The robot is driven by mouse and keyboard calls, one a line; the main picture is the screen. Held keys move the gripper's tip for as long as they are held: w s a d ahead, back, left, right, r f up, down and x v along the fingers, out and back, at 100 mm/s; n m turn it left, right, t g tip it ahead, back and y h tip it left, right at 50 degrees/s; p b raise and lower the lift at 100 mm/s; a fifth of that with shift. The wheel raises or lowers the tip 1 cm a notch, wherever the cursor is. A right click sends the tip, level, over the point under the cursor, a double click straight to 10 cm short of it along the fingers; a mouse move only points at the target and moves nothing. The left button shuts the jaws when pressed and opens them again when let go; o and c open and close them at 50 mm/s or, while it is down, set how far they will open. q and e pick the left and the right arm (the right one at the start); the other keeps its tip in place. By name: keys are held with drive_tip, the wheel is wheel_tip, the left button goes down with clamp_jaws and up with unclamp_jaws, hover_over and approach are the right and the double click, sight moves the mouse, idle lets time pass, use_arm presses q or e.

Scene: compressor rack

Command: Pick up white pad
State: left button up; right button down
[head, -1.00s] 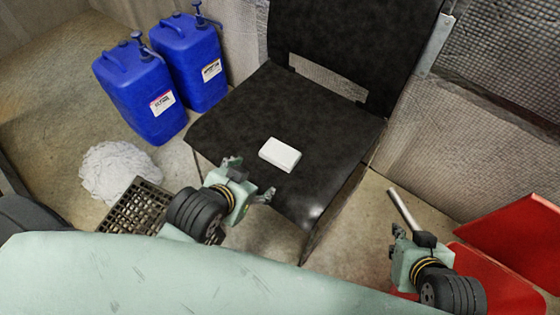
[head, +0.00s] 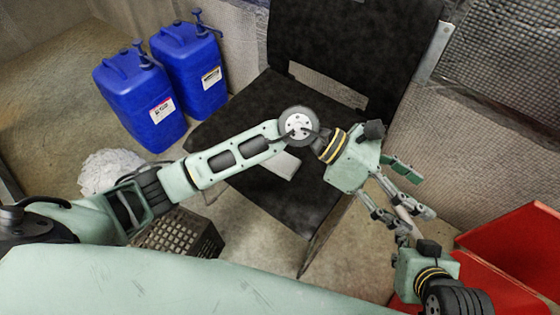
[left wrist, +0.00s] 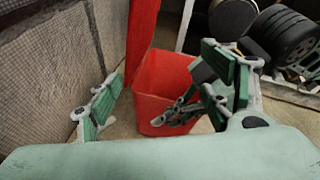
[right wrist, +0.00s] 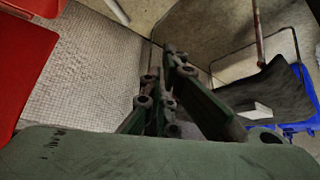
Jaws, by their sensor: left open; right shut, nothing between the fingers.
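The white pad (head: 284,163) lies on the seat of the black chair (head: 240,108). In the head view my left arm crosses in front of it and hides part of it. The pad also shows small on the dark seat in the right wrist view (right wrist: 259,112). My left gripper (head: 408,192) is open and empty, right of the pad and beyond the chair's right edge. In the left wrist view its fingers (left wrist: 160,98) are spread apart, with the red bin between them. My right gripper (head: 402,236) is shut and empty, just below the left gripper, away from the pad.
Two blue jugs (head: 140,103) stand left of the chair. A crumpled white heap (head: 110,168) and a dark crate (head: 208,240) are on the floor at lower left. A red bin (head: 510,250) is at lower right. Mesh panels (head: 505,70) stand behind the chair.

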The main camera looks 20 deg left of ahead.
use_arm(q)
drive_tip(key=w+a+f+m+y, duration=0.2)
drive_tip(key=w+a+f+y, duration=0.1)
drive_tip(key=a+f+y, duration=0.3)
drive_tip(key=m+t+y, duration=0.2)
drive_tip(key=y, duration=0.8)
approach(280, 160)
drive_tip(key=shift+s+d+f, duration=0.2)
drive_tip(key=shift+s+f, duration=0.1)
drive_tip(key=shift+f, duration=0.35)
drive_tip(key=shift+w+a+f, duration=0.1)
drive_tip(key=shift+a+f, duration=0.3)
drive_tip(key=shift+f, duration=0.35)
drive_tip(key=shift+f+b, duration=0.35)
drive_tip(key=shift+f, duration=0.15)
drive_tip(key=f, duration=0.2)
drive_tip(key=a+f+b, duration=0.1)
drive_tip(key=f, duration=0.1)
drive_tip(key=shift+w+f, duration=0.1)
drive_tip(key=shift+f, duration=0.2)
drive_tip(key=c, duration=1)
use_arm(e)
drive_tip(key=w+a+r+t+y, duration=0.1)
drive_tip(key=w+a+r+t, duration=0.2)
drive_tip(key=w+r+t, duration=0.2)
drive_tip(key=shift+w+r+y, duration=0.3)
drive_tip(key=shift+w+r, duration=0.75)
drive_tip(key=shift+w, duration=0.45)
drive_tip(key=shift+a, duration=0.1)
